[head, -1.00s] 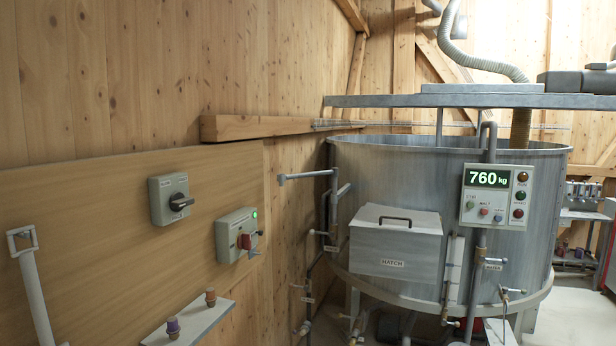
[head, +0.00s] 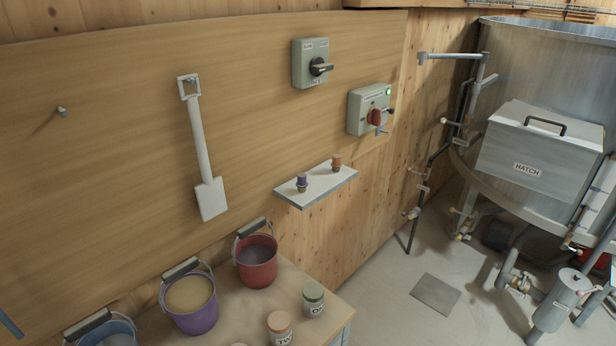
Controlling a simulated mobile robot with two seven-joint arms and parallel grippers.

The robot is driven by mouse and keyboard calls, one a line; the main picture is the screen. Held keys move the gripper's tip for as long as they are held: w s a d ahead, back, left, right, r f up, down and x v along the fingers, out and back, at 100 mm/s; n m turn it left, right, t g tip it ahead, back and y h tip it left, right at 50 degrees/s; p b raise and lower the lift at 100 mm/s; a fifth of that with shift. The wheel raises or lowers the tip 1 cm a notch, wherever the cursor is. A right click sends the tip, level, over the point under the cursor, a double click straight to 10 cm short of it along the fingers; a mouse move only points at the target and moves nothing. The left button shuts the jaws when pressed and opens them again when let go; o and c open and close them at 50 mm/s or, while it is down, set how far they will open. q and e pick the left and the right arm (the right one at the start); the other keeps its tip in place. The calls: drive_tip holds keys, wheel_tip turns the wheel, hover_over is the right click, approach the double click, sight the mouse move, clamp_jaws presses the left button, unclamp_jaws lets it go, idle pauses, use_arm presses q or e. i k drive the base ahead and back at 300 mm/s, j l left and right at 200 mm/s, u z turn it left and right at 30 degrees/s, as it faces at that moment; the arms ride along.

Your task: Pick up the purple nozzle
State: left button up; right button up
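The purple nozzle (head: 302,181) stands upright on a small white wall shelf (head: 316,187), with a brass-coloured lower part. An orange-brown nozzle (head: 336,162) stands on the same shelf, behind it and to the right.
Below the shelf, a table (head: 262,314) holds a red bucket (head: 257,262), a purple bucket (head: 190,299), a blue bucket (head: 103,329) and lidded jars (head: 313,300). A white shovel (head: 202,150) hangs on the wall. The hatch tank (head: 535,150) stands right; open floor lies between.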

sight(302, 184)
drive_tip(key=k+j+u, duration=0.15)
drive_tip(key=k+u, duration=0.35)
drive_tip(key=k, duration=0.15)
drive_tip(key=u, duration=0.5)
drive_tip(key=l+u, duration=0.15)
drive_tip(key=u, duration=0.3)
drive_tip(key=l+u, duration=0.1)
drive_tip(key=u, duration=0.4)
drive_tip(key=l, duration=1.5)
drive_tip(key=i+l, duration=0.15)
drive_tip(key=l, duration=1.35)
